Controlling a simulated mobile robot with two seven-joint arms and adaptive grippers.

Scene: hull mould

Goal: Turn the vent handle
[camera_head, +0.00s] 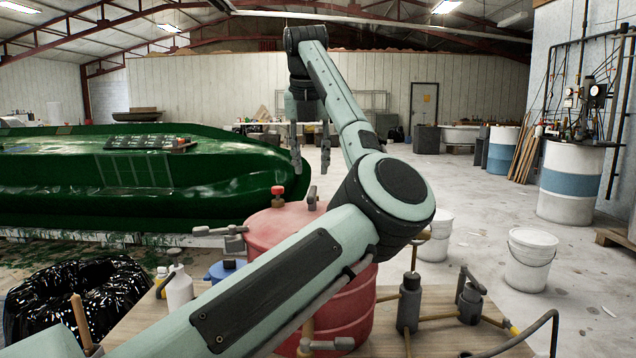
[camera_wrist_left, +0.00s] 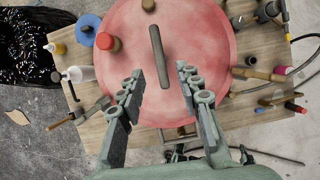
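The vent handle (camera_wrist_left: 160,62) is a narrow grey-brown bar on top of the red drum (camera_wrist_left: 205,30). In the wrist view it runs roughly up and down the picture, slightly tilted. My left gripper (camera_head: 311,160) is open and empty, pointing down above the drum lid. In the wrist view its fingers (camera_wrist_left: 160,75) lie on either side of the handle's lower part. In the head view the fingertips appear above the handle, apart from it. My right gripper is out of view.
A red-capped fitting (camera_head: 278,195) stands on the lid near the handle. A white bottle (camera_head: 179,288), a blue container (camera_head: 222,268) and grey pipe fittings (camera_head: 409,300) surround the drum on the wooden top. A black bag (camera_head: 75,295) is at left; a green hull (camera_head: 120,185) lies behind.

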